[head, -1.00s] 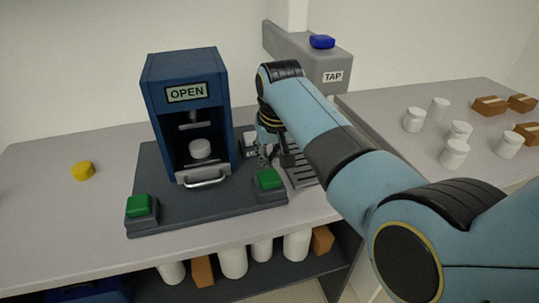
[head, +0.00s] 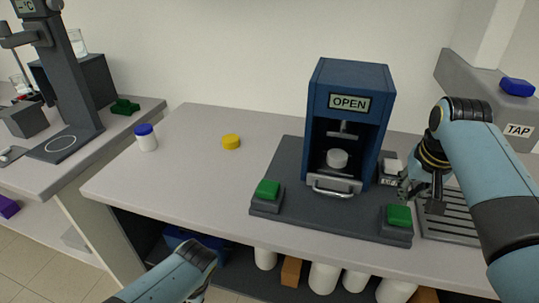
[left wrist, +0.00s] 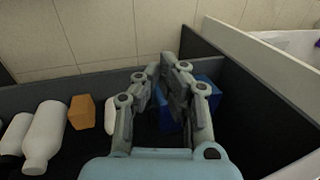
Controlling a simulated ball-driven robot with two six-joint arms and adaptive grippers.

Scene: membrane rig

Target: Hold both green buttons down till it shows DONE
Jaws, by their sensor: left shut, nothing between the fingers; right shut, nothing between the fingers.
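The blue press (head: 349,80) stands on a dark base plate (head: 330,220), and its display (head: 349,103) reads OPEN. A white round piece (head: 337,158) sits inside its open front, above a metal handle. The left green button (head: 268,188) and right green button (head: 398,215) are on blocks at the plate's front corners. My right gripper (head: 404,190) is shut and empty, just above and behind the right button, apart from it. My left gripper (left wrist: 168,78) is shut and empty in the left wrist view, before the shelf below the bench; its arm shows low in the head view.
A yellow piece (head: 231,142) and a blue-capped white jar (head: 145,138) stand on the bench left of the press. A tap unit with a blue button (head: 517,87) stands at right. White bottles (left wrist: 45,135), an orange box (left wrist: 83,112) and a blue box (left wrist: 208,92) fill the lower shelf.

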